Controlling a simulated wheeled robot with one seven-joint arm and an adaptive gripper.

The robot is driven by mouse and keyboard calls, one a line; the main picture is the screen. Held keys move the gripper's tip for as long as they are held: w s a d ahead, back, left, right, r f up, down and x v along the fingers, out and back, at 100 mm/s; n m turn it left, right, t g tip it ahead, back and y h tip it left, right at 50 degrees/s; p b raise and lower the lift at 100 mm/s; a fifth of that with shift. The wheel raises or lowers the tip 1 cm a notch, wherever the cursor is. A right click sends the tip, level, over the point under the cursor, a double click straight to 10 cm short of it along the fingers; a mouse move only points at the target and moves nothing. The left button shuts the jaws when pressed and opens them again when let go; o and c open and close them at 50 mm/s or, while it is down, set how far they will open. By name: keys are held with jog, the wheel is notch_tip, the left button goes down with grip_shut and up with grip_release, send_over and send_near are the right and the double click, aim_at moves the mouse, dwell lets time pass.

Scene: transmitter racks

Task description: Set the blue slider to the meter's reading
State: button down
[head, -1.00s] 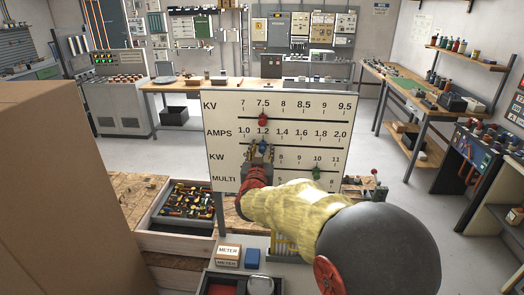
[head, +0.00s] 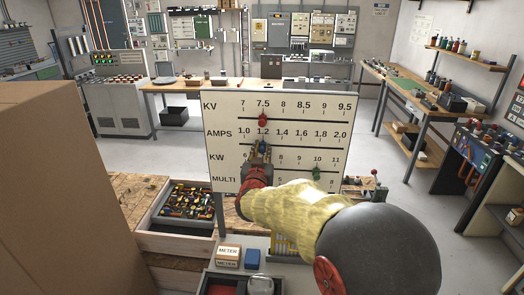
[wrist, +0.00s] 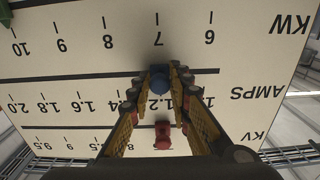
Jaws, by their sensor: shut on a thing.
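The white board (head: 330,105) carries the KV, AMPS, KW and MULTI scales. The blue slider (wrist: 159,80) sits on the AMPS track, between my fingertips; in the head view it (head: 263,147) is mostly hidden, just below the 1.2 mark. My gripper (wrist: 160,83) is shut on it, and shows in the head view (head: 260,153) in front of the board. The fingers hide part of the AMPS numbers. A box labelled METER (head: 228,251) stands below the board; no reading on it can be made out.
A red slider (head: 263,120) is on the KV track near 7.5. A green slider (head: 316,173) is on the KW track near 10. A blue block (head: 252,259) stands beside the meter box. A large cardboard box (head: 55,190) is at the left.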

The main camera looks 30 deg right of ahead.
dwell(0.3)
jog(key=s+d+b, duration=0.2)
jog(key=d, duration=0.1)
jog(key=s+d+b, duration=0.1)
jog(key=d, duration=0.1)
jog(key=shift+s+d, duration=0.25)
jog(key=shift+s, duration=0.1)
jog(key=c, duration=1.7)
grip_release()
jog(key=shift+c, duration=0.2)
send_near(282, 145)
jog(key=v, duration=0.5)
jog(key=shift+s+a, duration=0.2)
jog(key=shift+a, duration=0.1)
